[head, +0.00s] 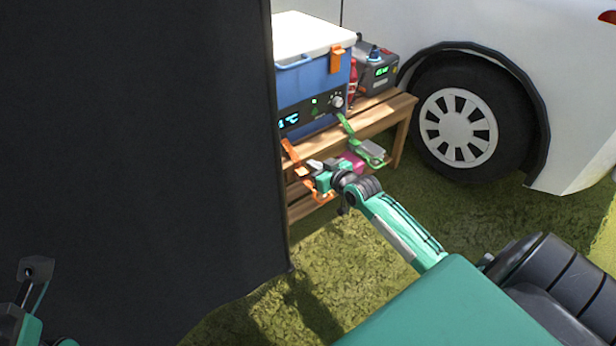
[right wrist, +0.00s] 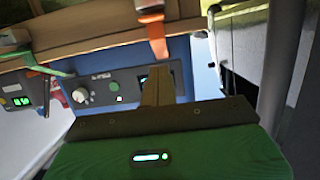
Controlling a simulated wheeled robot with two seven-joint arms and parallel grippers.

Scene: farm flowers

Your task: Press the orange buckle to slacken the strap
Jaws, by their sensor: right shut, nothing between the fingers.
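A blue cooler box (head: 308,84) with a white lid stands on a wooden bench (head: 385,113). An orange strap (head: 291,152) runs down its front at the bench edge. It also shows in the right wrist view (right wrist: 152,28), hanging just beyond my finger. The orange buckle (head: 322,195) shows low by the bench front, partly hidden by my gripper. My right gripper (head: 314,166) is shut and empty, in front of the strap. In the right wrist view, its closed fingers (right wrist: 157,88) point at the strap; contact cannot be told.
A green strap (head: 346,127) with a grey buckle (head: 371,151) hangs right of the orange one. A grey power unit (head: 377,75) and a red bottle (head: 352,80) stand beside the cooler. A large dark panel (head: 135,150) blocks the left; a white vehicle (head: 560,100) stands right.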

